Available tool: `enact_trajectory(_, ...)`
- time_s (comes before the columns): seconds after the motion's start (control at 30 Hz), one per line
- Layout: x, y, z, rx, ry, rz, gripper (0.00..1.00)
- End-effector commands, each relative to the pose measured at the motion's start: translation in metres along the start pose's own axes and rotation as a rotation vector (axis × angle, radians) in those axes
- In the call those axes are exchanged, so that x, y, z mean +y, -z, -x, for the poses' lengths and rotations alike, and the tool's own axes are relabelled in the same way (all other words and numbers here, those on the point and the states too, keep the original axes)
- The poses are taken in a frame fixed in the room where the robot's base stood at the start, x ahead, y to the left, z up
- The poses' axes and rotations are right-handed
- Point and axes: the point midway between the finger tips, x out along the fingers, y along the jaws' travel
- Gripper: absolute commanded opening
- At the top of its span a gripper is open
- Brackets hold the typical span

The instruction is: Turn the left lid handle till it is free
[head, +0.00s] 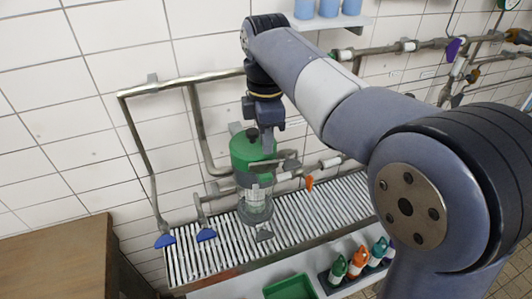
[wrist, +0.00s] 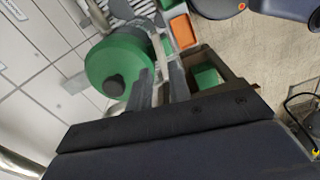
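A green lid (head: 252,150) with a black knob tops a clear vessel (head: 256,205) on the pipe line. In the wrist view the round green lid (wrist: 112,68) lies left of my fingers, its dark knob (wrist: 114,86) facing me. A grey metal handle (head: 285,161) sticks out at the lid's right side. In the wrist view a grey bar (wrist: 162,42) runs by the lid's edge towards the gap between my fingers. My gripper (wrist: 160,80) has its fingers apart, close beside the lid; it also shows in the head view (head: 268,145). Whether a finger touches the bar is hidden.
Blue-handled valves (head: 206,235) hang left over a slatted rack (head: 300,215). An orange handle (head: 309,183) is right of the vessel. Metal pipes (head: 180,82) run along the tiled wall. Below are a green tray (head: 288,288) and several bottles (head: 358,262). A brown cabinet (head: 60,260) stands left.

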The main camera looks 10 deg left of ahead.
Motion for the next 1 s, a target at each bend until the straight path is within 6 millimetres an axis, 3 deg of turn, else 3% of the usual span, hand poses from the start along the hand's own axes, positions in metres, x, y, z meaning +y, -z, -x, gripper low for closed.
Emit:
enact_trajectory(0.2, 0.001, 0.0, 0.035, 0.0, -0.002, 0.001, 0.19)
enact_trajectory(0.4, 0.0, 0.0, 0.05, 0.0, 0.0, 0.001, 0.19)
enact_trajectory(0.8, 0.0, 0.0, 0.05, 0.0, 0.001, 0.001, 0.19)
enact_trajectory(1.0, 0.0, 0.0, 0.034, -0.001, 0.003, 0.0, 0.19)
